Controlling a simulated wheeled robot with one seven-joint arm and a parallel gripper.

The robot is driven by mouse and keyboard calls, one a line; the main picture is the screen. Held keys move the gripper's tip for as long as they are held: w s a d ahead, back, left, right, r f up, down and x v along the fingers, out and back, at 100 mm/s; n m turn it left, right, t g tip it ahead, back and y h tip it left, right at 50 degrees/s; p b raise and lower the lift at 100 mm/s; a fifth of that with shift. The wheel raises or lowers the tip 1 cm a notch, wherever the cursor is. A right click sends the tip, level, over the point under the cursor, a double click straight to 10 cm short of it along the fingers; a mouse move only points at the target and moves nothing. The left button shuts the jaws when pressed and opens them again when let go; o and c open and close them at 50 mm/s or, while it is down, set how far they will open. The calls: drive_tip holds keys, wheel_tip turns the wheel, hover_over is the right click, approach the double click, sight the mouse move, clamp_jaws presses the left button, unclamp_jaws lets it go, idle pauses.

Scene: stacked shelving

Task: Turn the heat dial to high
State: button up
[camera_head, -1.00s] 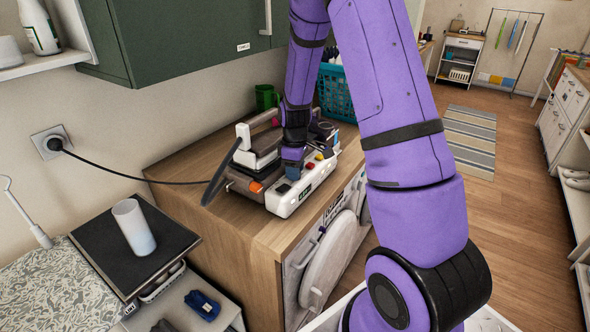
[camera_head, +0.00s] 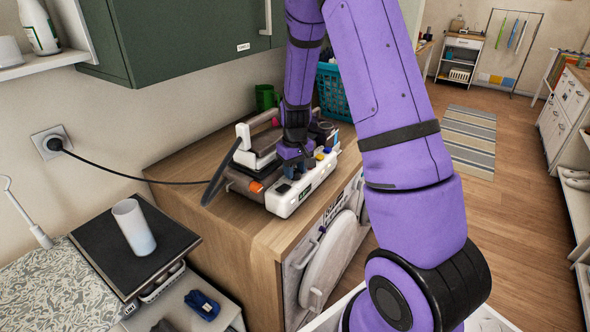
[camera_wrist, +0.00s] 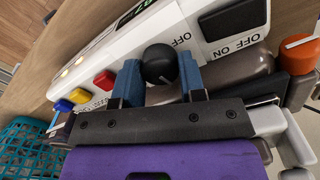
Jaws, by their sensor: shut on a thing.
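A white appliance panel (camera_head: 300,194) stands along the front of a device on the wooden-topped cabinet. In the wrist view the panel (camera_wrist: 110,55) carries a round black dial (camera_wrist: 160,62) with a white pointer line. My gripper (camera_wrist: 160,78) has its blue fingers on both sides of this dial and is shut on it. The lettering near the dial reads "OFF" in part; I cannot read a heat label. An orange knob (camera_wrist: 296,54) sits at the right, clear of the fingers. In the head view my gripper (camera_head: 297,170) hides the dial.
A black rocker switch (camera_wrist: 235,18) marked OFF and ON sits beside the dial. Red (camera_wrist: 104,80), yellow (camera_wrist: 79,96) and blue (camera_wrist: 64,105) buttons line the other side. A teal basket (camera_head: 336,92) stands behind. A power cable (camera_head: 130,178) runs to the wall socket.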

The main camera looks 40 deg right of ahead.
sight(295, 170)
drive_tip(key=shift+m, duration=0.3)
idle(0.4)
drive_tip(key=o, duration=0.6)
drive_tip(key=shift+o, duration=0.2)
wheel_tip(295, 170, up, 11)
drive_tip(key=shift+f, duration=0.1)
